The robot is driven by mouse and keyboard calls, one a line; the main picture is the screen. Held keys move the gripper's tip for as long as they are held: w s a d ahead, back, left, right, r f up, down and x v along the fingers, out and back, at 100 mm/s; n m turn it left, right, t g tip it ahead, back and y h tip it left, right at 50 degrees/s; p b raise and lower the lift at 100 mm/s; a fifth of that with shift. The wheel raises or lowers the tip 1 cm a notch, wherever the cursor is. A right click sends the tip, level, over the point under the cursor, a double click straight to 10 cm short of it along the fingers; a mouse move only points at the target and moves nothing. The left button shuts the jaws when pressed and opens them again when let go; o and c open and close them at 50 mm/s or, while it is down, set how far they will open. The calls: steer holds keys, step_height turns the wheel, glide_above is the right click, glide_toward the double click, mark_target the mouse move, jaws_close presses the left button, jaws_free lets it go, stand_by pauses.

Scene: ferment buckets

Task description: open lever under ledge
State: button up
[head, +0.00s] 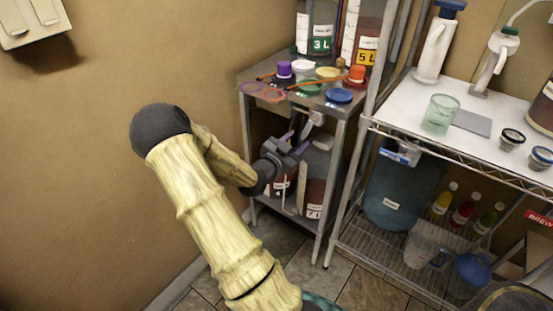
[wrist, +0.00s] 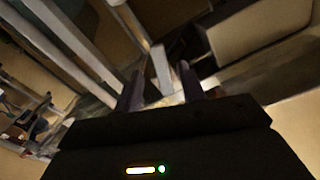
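My gripper (head: 300,135) reaches under the top of the small grey metal stand. In the wrist view its two dark purple fingers (wrist: 160,88) are apart. A pale grey bar (wrist: 160,68), which looks like the lever, shows in the gap between them. I cannot tell whether the fingers touch it. In the head view a small whitish lever part (head: 316,118) sits just under the ledge (head: 308,101) of the stand, right beside the fingertips. The gripper and wrist hide part of the space below it.
Jugs (head: 315,185) stand on the stand's lower shelf, close behind and below my gripper. Coloured lids (head: 339,96) and larger jars (head: 318,25) crowd its top. A wire rack (head: 400,140) with a blue bucket (head: 395,195) stands to the right. Bare wall (head: 80,180) lies left.

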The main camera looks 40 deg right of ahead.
steer(key=s+a, duration=0.2)
steer(key=a, duration=0.8)
steer(key=shift+a, duration=0.2)
steer(key=shift+f, duration=0.1)
